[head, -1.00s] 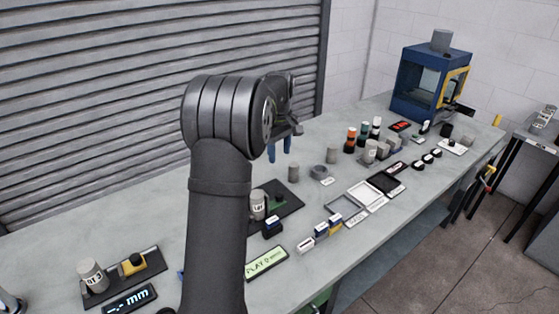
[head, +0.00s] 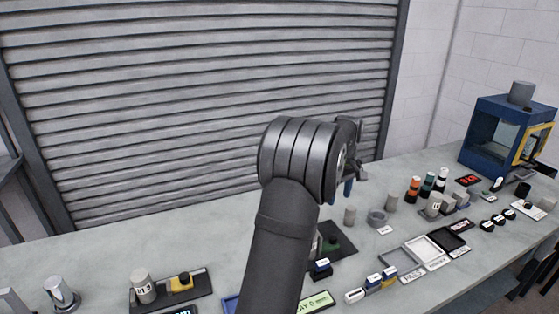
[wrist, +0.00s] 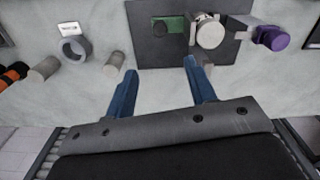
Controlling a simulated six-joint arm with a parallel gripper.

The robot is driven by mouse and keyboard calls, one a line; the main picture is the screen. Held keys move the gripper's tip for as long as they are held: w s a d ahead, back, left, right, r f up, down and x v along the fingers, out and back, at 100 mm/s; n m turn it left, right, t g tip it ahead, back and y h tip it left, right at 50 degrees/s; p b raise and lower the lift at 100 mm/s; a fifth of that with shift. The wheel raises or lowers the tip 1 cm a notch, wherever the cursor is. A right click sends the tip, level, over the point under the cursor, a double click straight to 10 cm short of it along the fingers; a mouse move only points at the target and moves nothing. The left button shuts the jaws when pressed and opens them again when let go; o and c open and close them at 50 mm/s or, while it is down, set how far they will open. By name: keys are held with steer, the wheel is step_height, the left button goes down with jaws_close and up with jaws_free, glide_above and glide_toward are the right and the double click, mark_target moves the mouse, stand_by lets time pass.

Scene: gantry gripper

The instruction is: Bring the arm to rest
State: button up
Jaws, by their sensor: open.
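My gripper (wrist: 160,85) shows in the wrist view with two blue fingers spread apart and nothing between them. It hangs above the workbench (head: 210,228), near the edge of a dark plate (wrist: 150,52) that bears a green patch and a pale cylinder (wrist: 208,32).
A small grey cylinder (head: 349,215) and a grey ring (head: 377,217) stand near the gripper. White trays (head: 428,249), orange and teal bottles (head: 414,187) and a blue cabinet (head: 490,135) are at the right. A cylinder (head: 143,287) stands at the left. A shutter (head: 180,110) rises behind the bench.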

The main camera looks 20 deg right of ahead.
mark_target(333, 237)
step_height(333, 237, down, 17)
steer(key=shift+d, duration=0.25)
stand_by(0.9)
steer(key=shift+r, duration=0.1)
stand_by(0.4)
steer(key=shift+a+r, duration=0.1)
steer(key=shift+a, duration=0.2)
step_height(333, 237, up, 17)
stand_by(0.5)
